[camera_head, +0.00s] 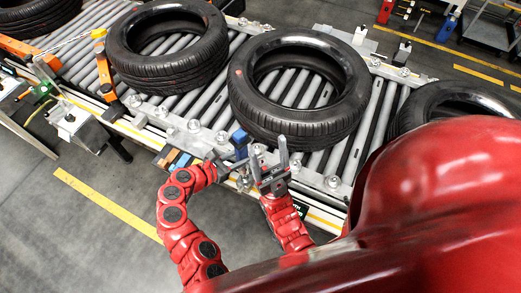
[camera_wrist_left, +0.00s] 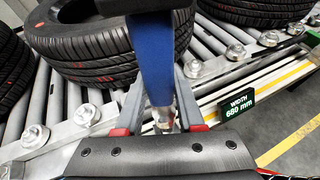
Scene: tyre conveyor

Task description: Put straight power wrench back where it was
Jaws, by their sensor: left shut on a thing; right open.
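A blue tool, which appears to be the straight power wrench (camera_head: 240,143), stands upright at the near edge of the conveyor. In the left wrist view the blue wrench (camera_wrist_left: 152,58) rises between the fingers, with a dark part at the top and a pale, shiny lower end. My left gripper (camera_head: 236,168) is shut on it; in the left wrist view the fingers (camera_wrist_left: 160,112) flank its lower part. My right gripper (camera_head: 270,168) is open and empty, just to the right of the left one. The wrench's lower end is partly hidden in the head view.
Large black tyres (camera_head: 298,88) lie on the roller conveyor (camera_head: 212,103) just behind the grippers. Orange and blue pieces (camera_head: 178,160) sit at its near edge. A "WIDTH 680 mm" sign (camera_wrist_left: 238,105) hangs on the conveyor side. The floor at front left is clear.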

